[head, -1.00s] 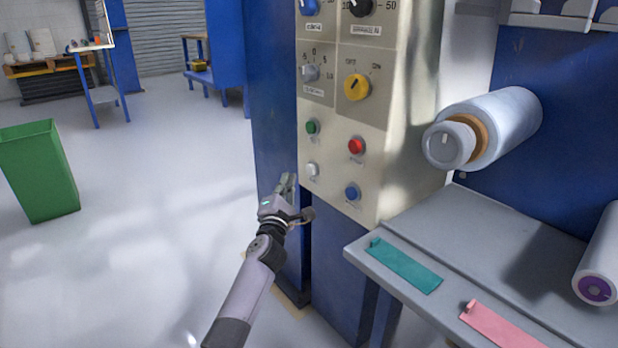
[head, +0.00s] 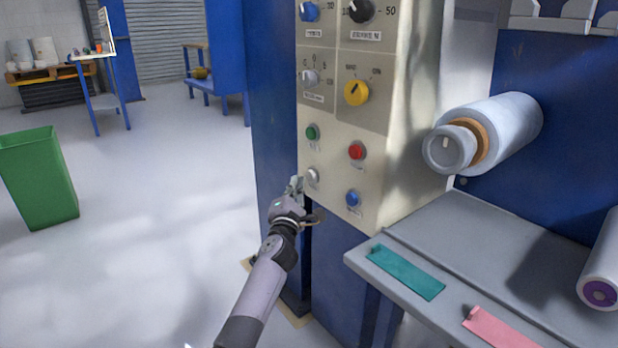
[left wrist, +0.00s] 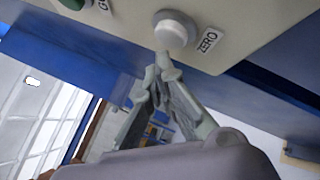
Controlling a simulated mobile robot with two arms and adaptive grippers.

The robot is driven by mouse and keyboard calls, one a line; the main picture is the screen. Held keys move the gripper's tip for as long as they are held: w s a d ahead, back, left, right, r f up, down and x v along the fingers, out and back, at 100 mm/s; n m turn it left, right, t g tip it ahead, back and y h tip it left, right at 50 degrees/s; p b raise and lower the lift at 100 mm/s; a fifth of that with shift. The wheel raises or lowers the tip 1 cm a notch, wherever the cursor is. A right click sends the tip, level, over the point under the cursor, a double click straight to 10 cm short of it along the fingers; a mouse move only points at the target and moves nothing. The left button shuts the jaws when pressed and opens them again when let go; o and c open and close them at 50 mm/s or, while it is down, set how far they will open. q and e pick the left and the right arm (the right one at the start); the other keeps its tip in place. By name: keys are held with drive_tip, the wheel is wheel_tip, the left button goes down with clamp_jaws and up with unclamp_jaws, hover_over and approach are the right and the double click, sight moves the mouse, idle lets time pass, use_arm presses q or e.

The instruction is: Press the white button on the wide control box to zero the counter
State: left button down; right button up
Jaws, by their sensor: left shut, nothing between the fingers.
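The wide control box (head: 334,155) is a beige panel with knobs and buttons on a blue machine. Its white button (head: 312,176) is at the lower left of the panel, below the green button (head: 312,132). In the left wrist view the white button (left wrist: 172,33) has a ZERO label beside it. My left gripper (head: 296,184) is shut and empty, just left of and below the white button. In the left wrist view its fingertips (left wrist: 163,60) are at the button's lower edge; I cannot tell whether they touch it. My right gripper is not in view.
A red button (head: 357,152) and a blue button (head: 353,198) sit to the right on the panel. A grey shelf (head: 480,235) and a film roller (head: 500,130) stick out at the right. The floor at left is open, with a green bin (head: 38,178).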

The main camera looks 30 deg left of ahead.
use_arm(q)
drive_tip(key=shift+w, duration=0.1)
idle(0.7)
drive_tip(key=shift+w+d, duration=0.2)
drive_tip(key=shift+w, duration=0.1)
drive_tip(key=shift+w, duration=0.2)
idle(0.4)
